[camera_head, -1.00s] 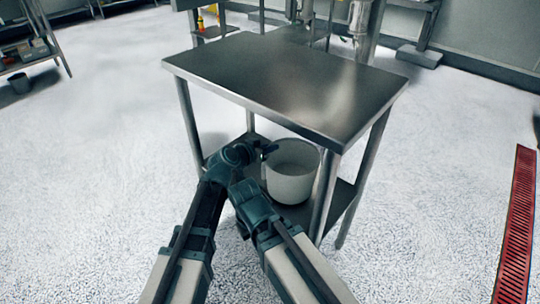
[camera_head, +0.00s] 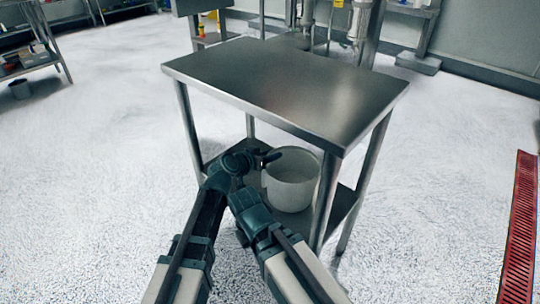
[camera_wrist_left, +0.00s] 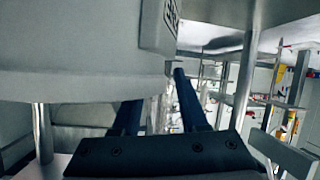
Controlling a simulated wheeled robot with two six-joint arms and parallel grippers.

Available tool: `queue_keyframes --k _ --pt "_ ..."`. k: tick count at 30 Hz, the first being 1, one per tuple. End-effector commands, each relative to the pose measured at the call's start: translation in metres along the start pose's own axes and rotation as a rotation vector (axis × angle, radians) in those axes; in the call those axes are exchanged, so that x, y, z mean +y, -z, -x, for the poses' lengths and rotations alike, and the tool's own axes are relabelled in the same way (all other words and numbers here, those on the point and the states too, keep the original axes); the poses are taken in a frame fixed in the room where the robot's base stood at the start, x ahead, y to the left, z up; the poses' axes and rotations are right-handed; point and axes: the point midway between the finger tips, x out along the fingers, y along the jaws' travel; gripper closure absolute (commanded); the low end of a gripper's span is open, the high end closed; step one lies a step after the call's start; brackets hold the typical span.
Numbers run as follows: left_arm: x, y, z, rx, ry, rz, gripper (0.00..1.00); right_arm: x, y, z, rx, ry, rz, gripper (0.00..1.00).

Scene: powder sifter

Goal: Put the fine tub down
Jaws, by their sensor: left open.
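The fine tub (camera_head: 290,187) is a pale, round, open-topped tub. It stands upright on the lower shelf of the steel table, seen in the head view below the tabletop. My left gripper (camera_head: 269,157) is at the left side of the tub's rim, with its jaws open. In the left wrist view the pale tub wall (camera_wrist_left: 75,85) with part of a dark-lettered label fills the upper left, and the two dark fingers (camera_wrist_left: 160,92) are spread apart beside it. I cannot tell whether a finger touches the tub. My right gripper is not seen.
The steel table (camera_head: 290,85) has a bare top above the tub, and its legs stand close around the shelf. A red floor grate (camera_head: 518,230) lies at the right. Shelving (camera_head: 30,50) stands far left. The white floor left of the table is clear.

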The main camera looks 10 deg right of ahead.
Motion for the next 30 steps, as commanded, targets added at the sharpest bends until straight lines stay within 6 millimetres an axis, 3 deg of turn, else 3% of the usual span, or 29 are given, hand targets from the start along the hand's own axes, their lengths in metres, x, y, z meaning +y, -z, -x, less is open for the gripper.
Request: queue_keyframes --k 16,22,30 --pt "0.002 0.002 0.101 0.0 0.001 0.001 0.57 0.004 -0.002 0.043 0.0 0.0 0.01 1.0" --pt "0.001 0.001 0.117 0.0 0.001 0.0 0.57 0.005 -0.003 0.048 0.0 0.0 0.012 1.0" --pt "0.0 0.0 0.12 0.0 0.0 0.0 0.57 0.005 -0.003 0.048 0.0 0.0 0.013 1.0"
